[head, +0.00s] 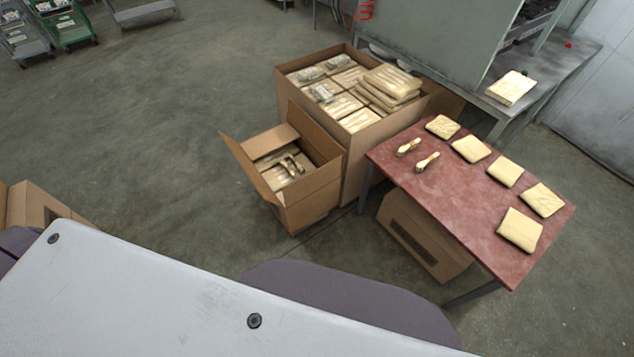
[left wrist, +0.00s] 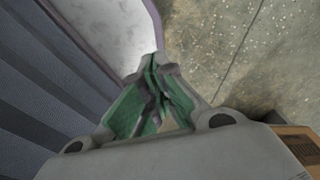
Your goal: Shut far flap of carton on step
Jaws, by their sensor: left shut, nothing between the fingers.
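The open carton (head: 312,204) stands low beside a larger box in the head view. Its far flap (head: 316,133) stands up at the back, close to the larger box. Another flap (head: 245,165) sticks up and outward on its left side. Wrapped bundles and a few loose wooden pieces lie inside. The step under the carton is mostly hidden. My left gripper (left wrist: 155,75) shows only in the left wrist view, its green-padded fingers together and empty above the floor, away from the carton. My right gripper is in neither view.
The large box (head: 357,170), full of bundles, stands right behind the carton. A red-topped table (head: 459,202) with pale packs and two wooden pieces is on the right, with a box (head: 425,240) under it. Concrete floor (head: 160,130) is clear to the left.

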